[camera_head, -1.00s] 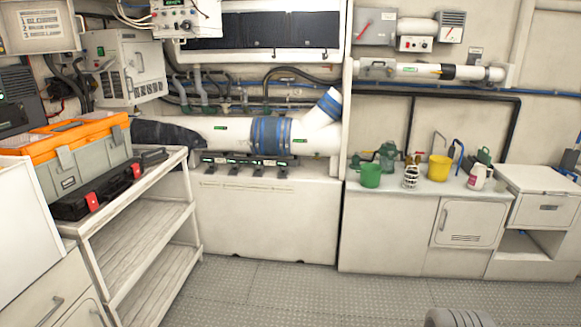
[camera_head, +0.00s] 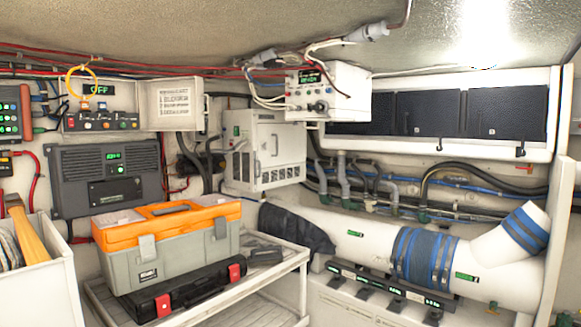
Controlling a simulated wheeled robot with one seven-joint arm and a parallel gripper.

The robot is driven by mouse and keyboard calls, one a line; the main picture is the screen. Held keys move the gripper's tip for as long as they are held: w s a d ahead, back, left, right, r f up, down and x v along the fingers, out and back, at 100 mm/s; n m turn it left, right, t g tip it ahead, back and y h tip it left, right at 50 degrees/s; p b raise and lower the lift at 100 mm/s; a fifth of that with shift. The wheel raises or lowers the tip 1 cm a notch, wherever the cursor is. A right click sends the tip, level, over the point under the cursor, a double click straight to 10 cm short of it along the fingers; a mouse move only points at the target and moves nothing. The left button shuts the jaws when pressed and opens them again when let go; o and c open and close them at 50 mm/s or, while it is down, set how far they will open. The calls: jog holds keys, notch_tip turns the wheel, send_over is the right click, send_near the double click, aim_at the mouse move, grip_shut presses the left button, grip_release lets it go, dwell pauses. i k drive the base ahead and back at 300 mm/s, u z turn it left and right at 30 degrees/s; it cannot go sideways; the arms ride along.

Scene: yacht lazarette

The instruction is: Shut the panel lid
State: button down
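A small switch panel (camera_head: 97,112) with a lit display reading OFF and a row of coloured buttons is on the wall at the upper left. A pale lid (camera_head: 168,104) with printed lines of text stands out to its right and looks swung open, leaving the switches uncovered. A yellow ring (camera_head: 83,82) hangs in front of the panel. My gripper is not in view.
An orange and grey toolbox (camera_head: 168,245) and a black case (camera_head: 180,292) sit on a white shelf rack (camera_head: 255,312) below the panel. A white bin (camera_head: 48,280) stands at the lower left. A white control box (camera_head: 328,95) hangs right of the lid.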

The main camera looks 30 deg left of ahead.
aim_at(172, 104)
jog(key=u, duration=0.45)
jog(key=i, duration=1.5)
jog(key=u, duration=1.95)
jog(key=i, duration=1.4)
jog(key=u, duration=0.85)
